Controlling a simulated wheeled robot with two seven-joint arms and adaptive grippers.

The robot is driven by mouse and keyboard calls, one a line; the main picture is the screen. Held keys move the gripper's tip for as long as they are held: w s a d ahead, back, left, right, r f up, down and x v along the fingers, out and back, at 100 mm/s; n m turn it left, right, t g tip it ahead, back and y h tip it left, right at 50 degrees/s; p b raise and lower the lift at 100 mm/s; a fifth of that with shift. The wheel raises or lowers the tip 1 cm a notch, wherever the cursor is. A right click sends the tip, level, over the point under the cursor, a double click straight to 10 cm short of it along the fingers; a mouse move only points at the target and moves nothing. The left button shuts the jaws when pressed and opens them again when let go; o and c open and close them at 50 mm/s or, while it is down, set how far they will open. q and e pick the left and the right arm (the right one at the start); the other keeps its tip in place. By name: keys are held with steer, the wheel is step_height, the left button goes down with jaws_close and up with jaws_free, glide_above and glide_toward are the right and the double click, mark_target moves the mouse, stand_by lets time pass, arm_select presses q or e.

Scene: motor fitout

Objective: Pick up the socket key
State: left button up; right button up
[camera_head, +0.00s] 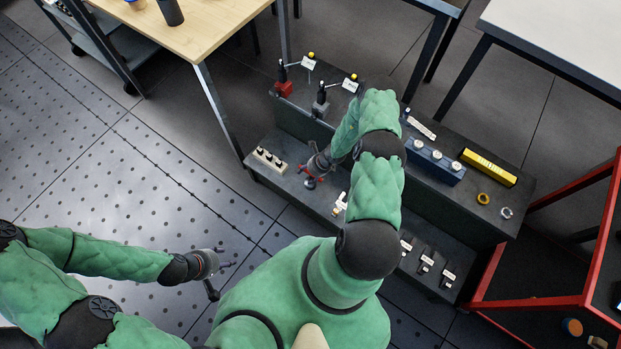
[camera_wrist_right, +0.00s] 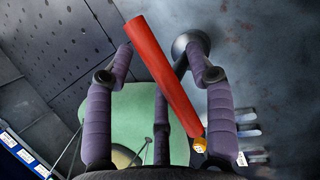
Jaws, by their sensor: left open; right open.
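The socket key appears to be the red-handled tool (camera_head: 311,183) on the lower shelf, partly covered by my right gripper in the head view. In the right wrist view its red bar (camera_wrist_right: 162,75) runs slantwise between my fingers, with a yellow piece at its lower end. A grey round piece (camera_wrist_right: 190,41) shows behind the bar. My right gripper (camera_head: 315,170) is open around the bar; I cannot tell whether the fingers touch it. It also shows in the right wrist view (camera_wrist_right: 159,62). My left gripper (camera_head: 222,279) is open and empty over the floor at lower left.
A pale block with knobs (camera_head: 269,159) sits left of the tool. White-tagged pieces (camera_head: 425,263) lie right on the lower shelf. The upper shelf holds a blue block (camera_head: 434,161), a yellow bar (camera_head: 488,167) and rings. A red frame (camera_head: 530,301) stands at right.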

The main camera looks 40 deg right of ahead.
jaws_close()
stand_by(0.3)
